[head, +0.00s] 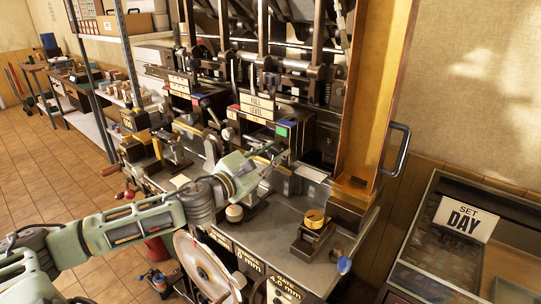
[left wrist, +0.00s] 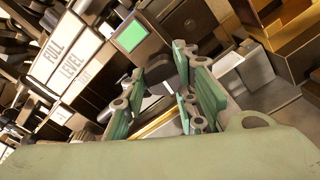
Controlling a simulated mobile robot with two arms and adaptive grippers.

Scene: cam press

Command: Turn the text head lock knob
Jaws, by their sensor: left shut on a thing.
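My left gripper (head: 277,153) reaches in from the left to the middle of the press, just below a small box with a green face (head: 283,131). In the left wrist view its two green-padded fingers (left wrist: 186,80) are closed around a dark, rounded knob-like part (left wrist: 182,62). This dark knob sits between the fingertips, below and right of the green face (left wrist: 131,36). My right gripper is not in view.
A "FULL LEVEL" sign (head: 258,106) is above the gripper. A brass knob (head: 315,216), a blue-ended lever (head: 344,265) and a large wheel (head: 203,270) are nearer.

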